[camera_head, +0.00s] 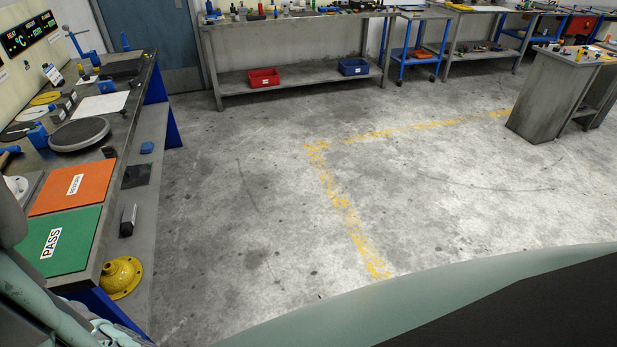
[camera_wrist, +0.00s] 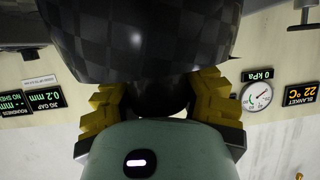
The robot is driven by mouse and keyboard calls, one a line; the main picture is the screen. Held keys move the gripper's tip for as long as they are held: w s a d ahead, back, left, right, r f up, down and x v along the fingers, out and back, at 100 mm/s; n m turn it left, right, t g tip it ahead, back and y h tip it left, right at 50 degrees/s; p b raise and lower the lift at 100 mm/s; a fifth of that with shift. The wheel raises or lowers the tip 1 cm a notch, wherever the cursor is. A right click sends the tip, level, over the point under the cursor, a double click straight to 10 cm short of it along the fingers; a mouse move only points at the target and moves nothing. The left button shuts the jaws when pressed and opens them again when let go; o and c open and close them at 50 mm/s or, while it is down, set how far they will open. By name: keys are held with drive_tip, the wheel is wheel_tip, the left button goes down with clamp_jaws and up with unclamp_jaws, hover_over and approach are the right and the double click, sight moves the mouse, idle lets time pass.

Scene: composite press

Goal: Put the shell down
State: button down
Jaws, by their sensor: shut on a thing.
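The shell (camera_wrist: 145,40) is a dark piece with a checkered woven pattern, filling the top middle of the wrist view. My gripper (camera_wrist: 160,92) has yellow finger pads on either side and is shut on the shell. The shell's far side is cut off by the frame edge, and I cannot tell what lies beneath it. Neither the shell nor my gripper can be made out in the head view. There, a green PASS mat (camera_head: 80,236) and an orange mat (camera_head: 96,172) lie bare on the left bench.
A round grey disc (camera_head: 79,134) and small tools crowd the bench beyond the mats. A yellow flanged part (camera_head: 121,277) sits on its lower shelf. A gauge (camera_wrist: 257,95) and displays (camera_wrist: 299,95) show upside down behind my gripper. The floor is open.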

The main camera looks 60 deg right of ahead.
drive_tip(key=shift+d+f, duration=0.15)
drive_tip(key=shift+f, duration=0.1)
